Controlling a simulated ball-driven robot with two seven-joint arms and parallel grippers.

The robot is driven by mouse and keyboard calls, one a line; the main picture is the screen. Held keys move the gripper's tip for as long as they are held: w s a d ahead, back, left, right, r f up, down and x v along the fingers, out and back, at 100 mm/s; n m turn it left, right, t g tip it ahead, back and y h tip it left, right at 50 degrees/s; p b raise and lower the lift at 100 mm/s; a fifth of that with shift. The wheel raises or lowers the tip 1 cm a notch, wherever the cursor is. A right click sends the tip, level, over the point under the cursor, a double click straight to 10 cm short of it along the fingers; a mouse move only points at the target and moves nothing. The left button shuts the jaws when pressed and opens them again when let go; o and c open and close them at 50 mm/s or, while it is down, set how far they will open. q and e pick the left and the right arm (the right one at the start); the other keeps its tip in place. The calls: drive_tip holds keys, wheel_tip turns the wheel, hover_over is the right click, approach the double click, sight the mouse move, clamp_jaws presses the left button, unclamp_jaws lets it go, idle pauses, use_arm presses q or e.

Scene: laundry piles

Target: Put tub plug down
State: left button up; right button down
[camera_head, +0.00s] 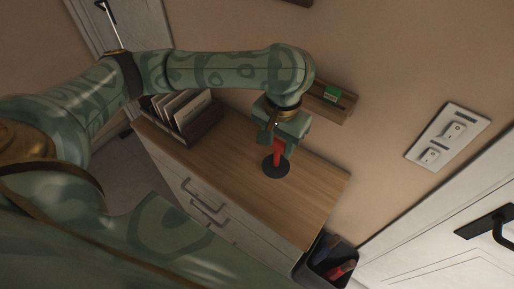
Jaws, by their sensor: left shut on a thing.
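The tub plug (276,167) has a dark round disc and an upright red handle. It is over the wooden top of the cabinet (313,195), near the middle. My left gripper (279,142) comes down from above and is shut on the red handle, hiding its upper part. The disc is at or just above the wood; I cannot tell if it touches. My right gripper is not in view.
A rack of upright papers (183,110) stands on the cabinet's left end. A small wall shelf (331,101) holds a green box (331,93). A dark bin (327,262) stands by the cabinet's right end. Bare wood lies right of the plug.

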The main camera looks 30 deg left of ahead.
use_arm(q)
drive_tip(key=w+a+f+b, duration=0.2)
drive_tip(key=a+f+b, duration=0.5)
drive_tip(key=f, duration=0.3)
drive_tip(key=shift+w+a+f, duration=0.3)
drive_tip(key=shift+w+a, duration=0.1)
drive_tip(key=shift+a, duration=0.05)
drive_tip(key=o, duration=1.3)
drive_tip(key=shift+f, duration=0.1)
